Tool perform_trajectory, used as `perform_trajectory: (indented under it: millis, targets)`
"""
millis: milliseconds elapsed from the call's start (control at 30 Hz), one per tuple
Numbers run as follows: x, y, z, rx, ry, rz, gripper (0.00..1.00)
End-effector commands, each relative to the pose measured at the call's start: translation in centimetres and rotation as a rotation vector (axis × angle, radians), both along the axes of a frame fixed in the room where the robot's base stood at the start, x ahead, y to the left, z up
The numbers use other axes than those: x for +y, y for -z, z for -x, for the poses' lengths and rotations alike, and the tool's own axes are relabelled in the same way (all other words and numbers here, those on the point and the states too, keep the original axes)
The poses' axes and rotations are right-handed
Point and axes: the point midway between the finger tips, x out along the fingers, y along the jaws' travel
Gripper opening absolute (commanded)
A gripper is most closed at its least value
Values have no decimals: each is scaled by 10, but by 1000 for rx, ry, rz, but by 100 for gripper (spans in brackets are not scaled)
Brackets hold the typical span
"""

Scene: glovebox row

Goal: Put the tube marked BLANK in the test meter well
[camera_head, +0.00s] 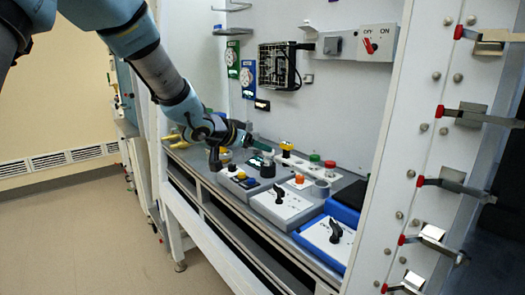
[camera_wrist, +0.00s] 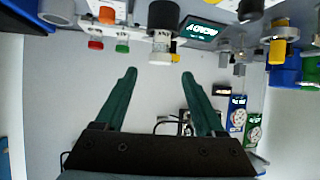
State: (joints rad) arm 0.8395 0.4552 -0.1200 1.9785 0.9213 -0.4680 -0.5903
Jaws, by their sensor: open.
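My gripper (camera_wrist: 158,74) is open and empty, with two green fingers spread apart. In the wrist view, which is upside down, a pale tube (camera_wrist: 160,50) with dark lettering sits just beyond the gap between the fingertips. The lettering looks like part of BLANK, but is too small to be sure. A black cylinder (camera_wrist: 163,18) adjoins it; I cannot tell whether the tube stands in it or in front. The cylinder (camera_head: 267,166) also shows in the head view, below and right of my gripper. A lit green display (camera_wrist: 205,30), perhaps the meter's, is beside it.
Boxes with black knobs (camera_head: 279,194) (camera_head: 335,231) line the bench. A grey cylinder (camera_head: 320,188) stands among them. The back wall carries a switch box (camera_head: 362,43); a white post borders the right.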

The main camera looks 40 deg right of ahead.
Motion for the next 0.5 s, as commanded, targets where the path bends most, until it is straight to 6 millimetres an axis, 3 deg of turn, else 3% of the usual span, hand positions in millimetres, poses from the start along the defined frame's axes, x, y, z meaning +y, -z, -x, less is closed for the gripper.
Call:
perform_trajectory:
  millis: [200,500]
  targets:
    - [41,-23,6,-2,-3,2,71]
    - [66,-36,11,-1,0,-1,71]
